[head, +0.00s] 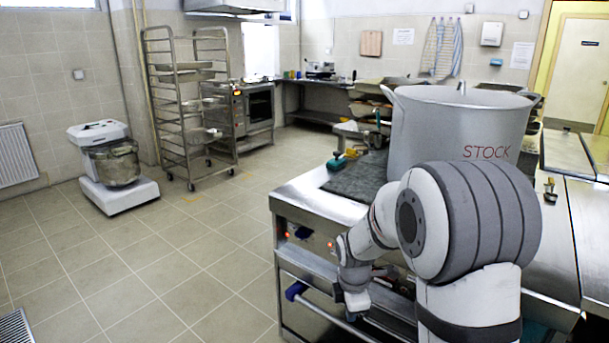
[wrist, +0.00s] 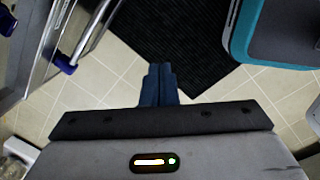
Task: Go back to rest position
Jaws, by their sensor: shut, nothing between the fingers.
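My gripper (wrist: 160,68) is shut and empty; its two dark blue fingers lie side by side in the wrist view, over floor tiles and the edge of a black mat. In the head view my arm bends down in front of the stove's front side, and its end is low beside the front rail. The fingertips are hard to make out there. The large grey stockpot (head: 455,125), marked STOCK, stands upright on the stove top behind my arm, which hides its lower right part.
The stove (head: 300,205) has a front rail with blue ends close to my gripper. A teal-edged object (wrist: 275,62) is at the wrist view's upper right. A rack trolley (head: 185,110) and a mixer (head: 112,165) stand farther back. The tiled floor (head: 170,265) at left is clear.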

